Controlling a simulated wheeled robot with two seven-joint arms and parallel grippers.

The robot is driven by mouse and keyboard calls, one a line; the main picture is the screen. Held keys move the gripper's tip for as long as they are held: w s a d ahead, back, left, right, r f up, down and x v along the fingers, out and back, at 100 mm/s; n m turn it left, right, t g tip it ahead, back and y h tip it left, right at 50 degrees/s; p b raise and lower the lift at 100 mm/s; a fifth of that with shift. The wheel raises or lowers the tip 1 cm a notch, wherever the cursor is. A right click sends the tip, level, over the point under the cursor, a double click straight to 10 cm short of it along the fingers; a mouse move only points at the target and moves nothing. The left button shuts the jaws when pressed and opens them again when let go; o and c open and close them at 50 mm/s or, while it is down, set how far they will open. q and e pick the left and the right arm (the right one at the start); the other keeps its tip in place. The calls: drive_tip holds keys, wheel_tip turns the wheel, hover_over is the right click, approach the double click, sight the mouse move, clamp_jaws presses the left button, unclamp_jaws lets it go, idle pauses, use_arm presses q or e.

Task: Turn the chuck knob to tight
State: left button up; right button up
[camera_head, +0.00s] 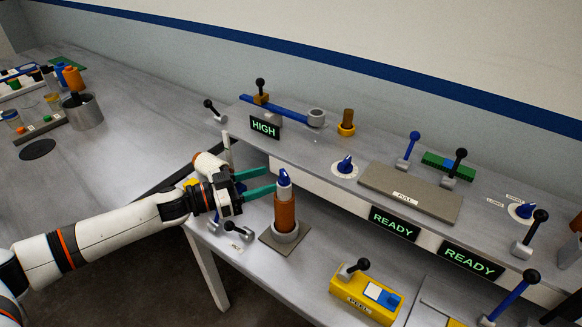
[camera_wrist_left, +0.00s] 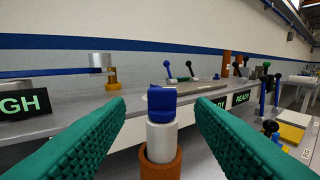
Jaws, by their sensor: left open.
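A blue knob (camera_head: 284,178) sits on a light grey collar on top of an upright orange-brown cylinder (camera_head: 285,213), which stands in a grey ring on a square plate. My left gripper (camera_head: 271,181) is open and reaches toward the blue knob from the left, its green fingertips just short of it or beside it. In the left wrist view the knob (camera_wrist_left: 162,104) appears centred between the two green fingers, with a gap on each side. Another blue knob (camera_head: 524,211) on a white dial with small labels is at the far right; its labels are too small to read surely.
A raised shelf behind carries a HIGH sign (camera_head: 265,127), a blue bar (camera_head: 275,108), a third blue knob (camera_head: 345,166) and several levers. READY signs (camera_head: 394,223) face its front. A yellow box (camera_head: 364,295) and a black-knobbed lever (camera_head: 238,230) stand near the cylinder.

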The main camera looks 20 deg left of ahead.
sight(281, 176)
use_arm(q)
drive_tip(key=p+x, duration=0.1)
drive_tip(key=x, duration=0.5)
drive_tip(key=shift+d+r+p, duration=0.15)
drive_tip(key=shift+d+p, duration=0.05)
drive_tip(key=shift+p, duration=0.1)
drive_tip(key=shift+x, duration=0.8)
drive_tip(key=shift+a, duration=0.1)
drive_tip(key=shift+c, duration=0.3)
